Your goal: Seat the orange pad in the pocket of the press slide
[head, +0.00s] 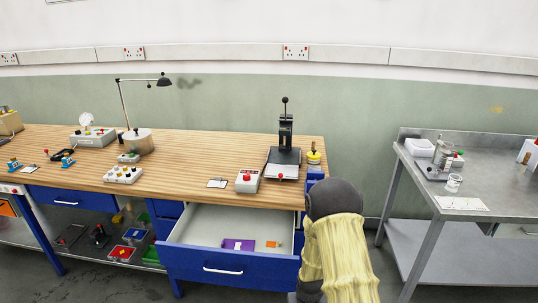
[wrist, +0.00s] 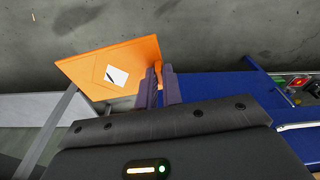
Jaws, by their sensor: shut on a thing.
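My gripper (wrist: 160,85) is shut on a flat orange pad (wrist: 135,58) with a white square label bearing a black mark. The pad sticks out to the left of the fingers, above the floor in the wrist view. In the head view my arm covers the gripper and the held pad. The press (head: 286,130), black with an upright lever, stands on the wooden bench near its right end. A dark slide or base plate (head: 283,161) lies at its front; its pocket is too small to make out.
A blue drawer (head: 222,270) stands open below the bench, with a purple piece (head: 238,244) and a small orange piece (head: 270,244) inside. A white box with a red button (head: 247,181) is left of the press. A steel table (head: 470,200) stands to the right.

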